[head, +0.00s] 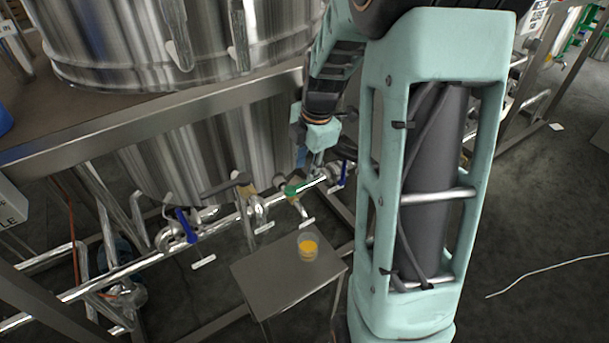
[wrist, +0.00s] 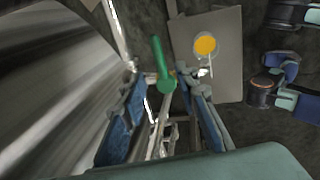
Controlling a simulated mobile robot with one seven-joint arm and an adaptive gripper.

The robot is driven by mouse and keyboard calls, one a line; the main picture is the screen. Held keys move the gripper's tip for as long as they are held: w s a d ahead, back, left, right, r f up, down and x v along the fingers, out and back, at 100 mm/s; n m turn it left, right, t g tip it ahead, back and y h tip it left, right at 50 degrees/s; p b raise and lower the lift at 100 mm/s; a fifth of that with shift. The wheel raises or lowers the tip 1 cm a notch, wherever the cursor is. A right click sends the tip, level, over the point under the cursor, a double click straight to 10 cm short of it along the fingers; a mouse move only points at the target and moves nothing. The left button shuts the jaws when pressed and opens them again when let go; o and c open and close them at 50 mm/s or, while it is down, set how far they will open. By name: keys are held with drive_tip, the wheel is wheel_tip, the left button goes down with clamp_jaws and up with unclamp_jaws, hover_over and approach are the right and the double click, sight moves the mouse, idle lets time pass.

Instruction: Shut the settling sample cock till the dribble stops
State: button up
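A cock with a green lever (head: 293,188) sits on the steel pipework below the tank; I take it for the settling sample cock. In the wrist view the green lever (wrist: 162,66) lies between the fingertips of my gripper (wrist: 166,88), with gaps on both sides. My gripper (head: 310,165) is open, just above this cock in the head view. A clear cup of orange liquid (head: 308,253) stands on a small steel table below; it also shows in the wrist view (wrist: 205,45). I cannot make out a dribble, and the spout is partly hidden by a finger.
Other valves with blue levers (head: 186,226) (head: 343,175) and a dark lever (head: 226,185) sit along the same pipe. The large steel tank (head: 180,40) and its frame beam (head: 160,118) stand close on the left. The small table (head: 270,277) has bare room around the cup.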

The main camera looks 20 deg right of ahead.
wheel_tip(320, 180, up, 7)
drive_tip(key=s, duration=0.1)
drive_tip(key=shift+s, duration=0.15)
drive_tip(key=shift+d, duration=0.15)
